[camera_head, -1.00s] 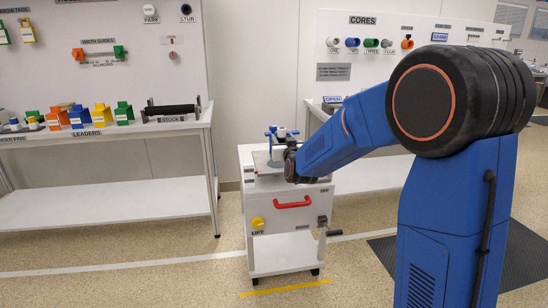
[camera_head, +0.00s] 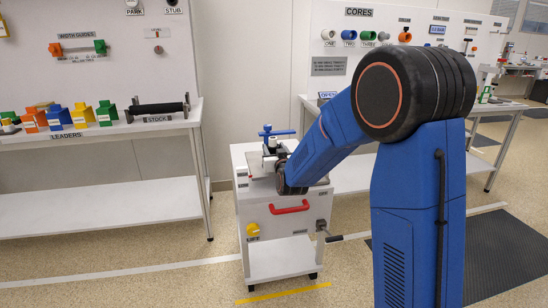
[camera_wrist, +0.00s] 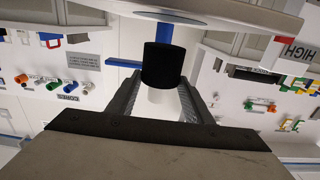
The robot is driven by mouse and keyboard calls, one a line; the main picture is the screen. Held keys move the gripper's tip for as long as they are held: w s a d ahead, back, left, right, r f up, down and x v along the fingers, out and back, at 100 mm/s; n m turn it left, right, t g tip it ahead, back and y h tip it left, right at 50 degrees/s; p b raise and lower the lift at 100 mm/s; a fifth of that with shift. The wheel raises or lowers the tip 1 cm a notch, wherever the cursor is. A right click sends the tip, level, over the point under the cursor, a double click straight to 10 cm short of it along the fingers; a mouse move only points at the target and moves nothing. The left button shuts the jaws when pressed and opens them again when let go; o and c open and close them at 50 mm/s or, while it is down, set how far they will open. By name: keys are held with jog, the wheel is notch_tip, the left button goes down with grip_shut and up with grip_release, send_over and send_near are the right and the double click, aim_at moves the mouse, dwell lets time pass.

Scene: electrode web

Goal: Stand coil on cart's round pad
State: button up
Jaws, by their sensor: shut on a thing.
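My gripper (camera_wrist: 160,90) is shut on the coil (camera_wrist: 162,66), a black cylinder with a white part showing between the fingers in the wrist view.
The cart has a red handle (camera_head: 289,207), a yellow lift knob (camera_head: 253,230) and a side crank (camera_head: 322,227). A left bench (camera_head: 100,215) holds leaders and a black stock roller (camera_head: 157,108). A cores board (camera_head: 375,35) stands behind. The floor in front is open.

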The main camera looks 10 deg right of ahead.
jog(key=shift+f, duration=1.6)
jog(key=o, duration=1.2)
jog(key=shift+f, duration=0.1)
jog(key=shift+s, duration=0.4)
jog(key=s+d+g, duration=0.2)
jog(key=s+g, duration=0.2)
jog(key=s, duration=1.4)
jog(key=s+d+g, duration=0.3)
jog(key=s+g, duration=0.1)
jog(key=s, duration=1.4)
jog(key=s+d+g, duration=0.2)
jog(key=s+g, duration=0.3)
jog(key=s, duration=1.3)
jog(key=shift+s+d+f, duration=0.35)
